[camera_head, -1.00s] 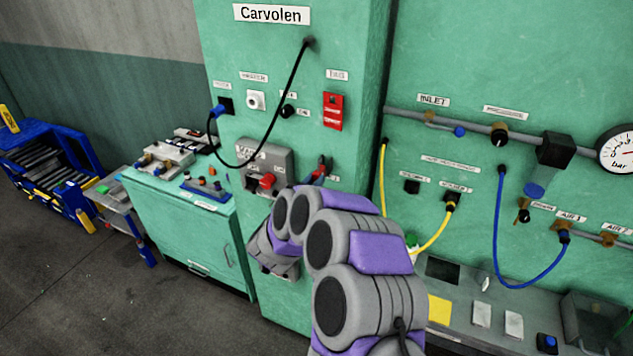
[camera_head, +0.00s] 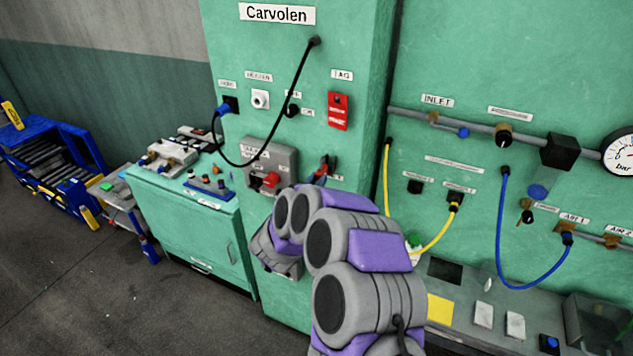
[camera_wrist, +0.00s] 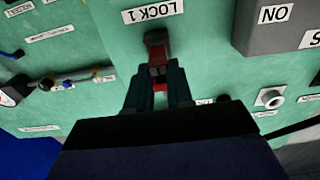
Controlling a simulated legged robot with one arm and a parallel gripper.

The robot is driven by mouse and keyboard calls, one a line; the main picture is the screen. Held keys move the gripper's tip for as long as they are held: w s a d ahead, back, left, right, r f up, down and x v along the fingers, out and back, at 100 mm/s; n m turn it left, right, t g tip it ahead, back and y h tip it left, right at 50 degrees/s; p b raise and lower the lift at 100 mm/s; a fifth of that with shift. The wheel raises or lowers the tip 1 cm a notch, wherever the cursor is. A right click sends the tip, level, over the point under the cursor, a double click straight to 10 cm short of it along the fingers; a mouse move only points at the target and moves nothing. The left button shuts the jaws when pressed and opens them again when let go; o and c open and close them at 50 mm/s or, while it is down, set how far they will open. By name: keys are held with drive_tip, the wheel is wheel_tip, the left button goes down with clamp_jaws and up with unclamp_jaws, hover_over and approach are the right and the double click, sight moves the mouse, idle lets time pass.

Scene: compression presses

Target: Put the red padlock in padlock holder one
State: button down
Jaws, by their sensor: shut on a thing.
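In the wrist view my gripper (camera_wrist: 158,76) is shut on the red padlock (camera_wrist: 158,59), whose body shows between the two dark fingertips. A dark part beyond the red body sits close to the green panel, just by the label LOCK 1 (camera_wrist: 152,12). I cannot tell whether the padlock is hooked on a holder there or only in front of it. The wrist view is upside down. In the head view my arm hides most of the gripper; a small red and dark shape (camera_head: 325,168) shows just beyond it, against the cabinet.
A grey box with a red switch (camera_head: 270,180) is close on the left of the padlock spot. A black cable (camera_head: 285,118) hangs above. A yellow hose (camera_head: 436,236) and a blue hose (camera_head: 503,250) are to the right. A green bench (camera_head: 195,232) stands at left.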

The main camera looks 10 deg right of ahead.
sight(322, 174)
drive_tip(key=shift+p+x, duration=0.45)
drive_tip(key=shift+x, duration=1.5)
drive_tip(key=c, duration=0.9)
unclamp_jaws()
drive_tip(key=shift+d, duration=0.1)
drive_tip(key=b+v, duration=0.1)
drive_tip(key=v, duration=1.6)
drive_tip(key=shift+s+a+f, duration=0.1)
drive_tip(key=shift+a+f, duration=0.1)
drive_tip(key=shift+a, duration=0.05)
